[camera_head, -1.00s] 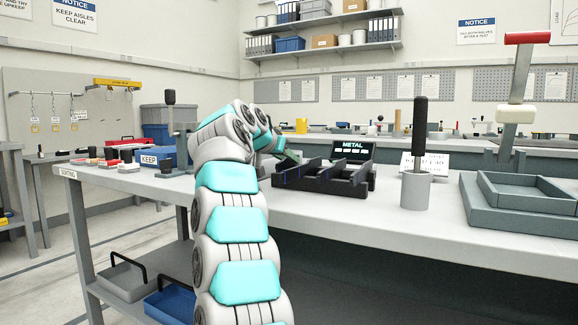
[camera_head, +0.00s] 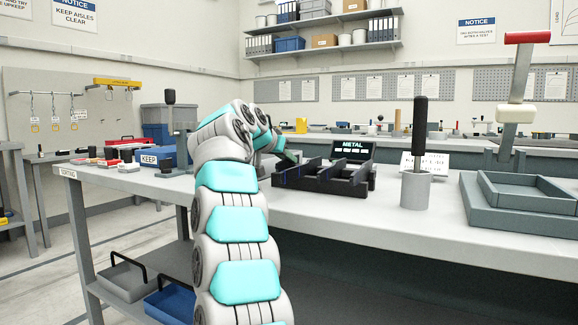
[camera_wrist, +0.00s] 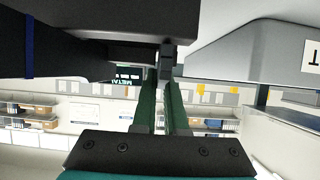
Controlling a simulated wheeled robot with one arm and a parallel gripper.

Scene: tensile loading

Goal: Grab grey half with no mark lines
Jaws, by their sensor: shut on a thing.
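My gripper (camera_wrist: 165,85) shows in the wrist view with its two green fingers close together. It is shut on a small dark grey piece (camera_wrist: 167,60) at the fingertips. Whether this piece bears mark lines cannot be told. In the head view my gripper (camera_head: 288,157) is at the left end of the black divided tray (camera_head: 322,187), and the held piece is not clear there. The dark tray body (camera_wrist: 60,50) fills the upper left of the wrist view, close to the fingers.
A METAL display (camera_head: 352,151) stands behind the tray. A grey cylinder with a black handle (camera_head: 416,190) and a grey press base (camera_head: 515,220) stand to the right. A KEEP bin (camera_head: 157,158) and several small pieces lie at the left. The bench front is clear.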

